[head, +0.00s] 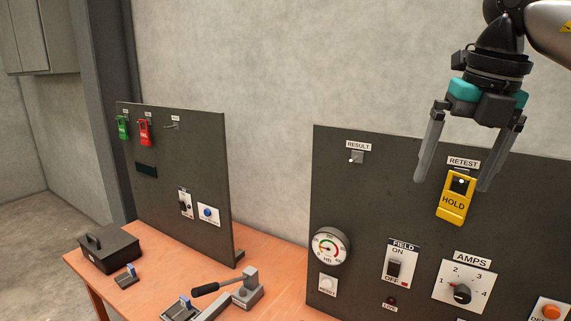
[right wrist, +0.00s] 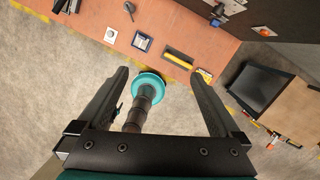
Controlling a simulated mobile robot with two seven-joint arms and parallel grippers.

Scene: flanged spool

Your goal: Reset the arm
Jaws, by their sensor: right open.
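My right gripper (head: 453,184) hangs at the upper right of the head view, fingers down and spread, with nothing seen between them there. Its fingertips overlap the top of the yellow HOLD tag (head: 453,203) in the picture; the tag hangs under the RETEST label, and I cannot tell the gap in depth. In the right wrist view the open fingers (right wrist: 160,74) frame a teal disc (right wrist: 149,85) on a dark segmented shaft (right wrist: 137,115); I cannot tell what it is, and no grip on it shows. My left gripper is not in view.
The dark right panel (head: 345,190) carries a gauge (head: 328,247), FIELD switch (head: 394,270) and AMPS knob (head: 461,293). The left panel (head: 190,150) holds green (head: 122,127) and red (head: 145,132) tags. A black box (head: 108,249) and lever device (head: 246,292) stand on the orange bench (head: 150,295).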

